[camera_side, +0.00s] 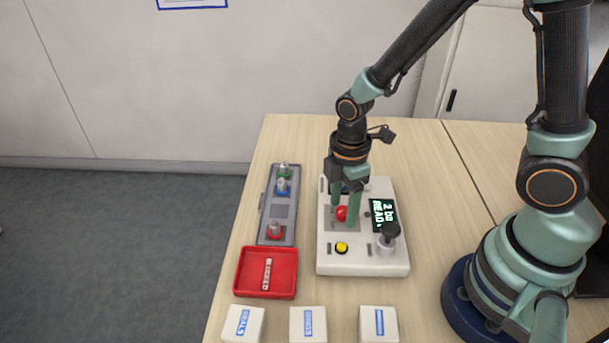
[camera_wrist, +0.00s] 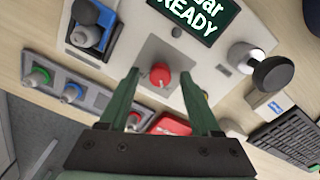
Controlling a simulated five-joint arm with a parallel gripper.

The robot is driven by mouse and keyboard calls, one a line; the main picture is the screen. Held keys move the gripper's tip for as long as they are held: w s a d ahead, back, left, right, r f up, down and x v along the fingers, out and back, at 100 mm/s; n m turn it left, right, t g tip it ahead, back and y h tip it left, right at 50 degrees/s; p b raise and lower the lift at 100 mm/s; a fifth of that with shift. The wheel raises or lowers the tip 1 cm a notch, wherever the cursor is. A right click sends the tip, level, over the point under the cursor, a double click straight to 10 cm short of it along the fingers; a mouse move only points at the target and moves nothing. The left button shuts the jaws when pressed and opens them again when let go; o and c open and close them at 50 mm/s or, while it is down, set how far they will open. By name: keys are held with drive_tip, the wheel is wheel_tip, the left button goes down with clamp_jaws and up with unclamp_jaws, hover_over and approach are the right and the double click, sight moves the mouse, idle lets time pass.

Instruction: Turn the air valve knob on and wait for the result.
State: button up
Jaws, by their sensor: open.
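A red knob (camera_side: 341,213) sits on a square grey plate on a white control box (camera_side: 340,264). It also shows in the wrist view (camera_wrist: 160,76). My gripper (camera_side: 344,211) points down over the box, with one finger on each side of the knob. In the wrist view my gripper (camera_wrist: 160,75) is open, and gaps show between the fingertips and the knob. The box's dark display (camera_side: 383,216) is lit; in the wrist view the display (camera_wrist: 197,15) reads "bar" and "READY", with its top cut off.
A yellow button (camera_side: 341,247) and a black-topped lever (camera_side: 390,231) stand on the box. A grey strip (camera_side: 280,211) with green, blue and red fittings lies to the left, above a red tray (camera_side: 266,291). Several white labelled blocks line the front. A keyboard (camera_wrist: 290,138) shows in the wrist view.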

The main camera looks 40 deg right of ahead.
drive_tip(key=shift+f, duration=0.2)
clamp_jaws()
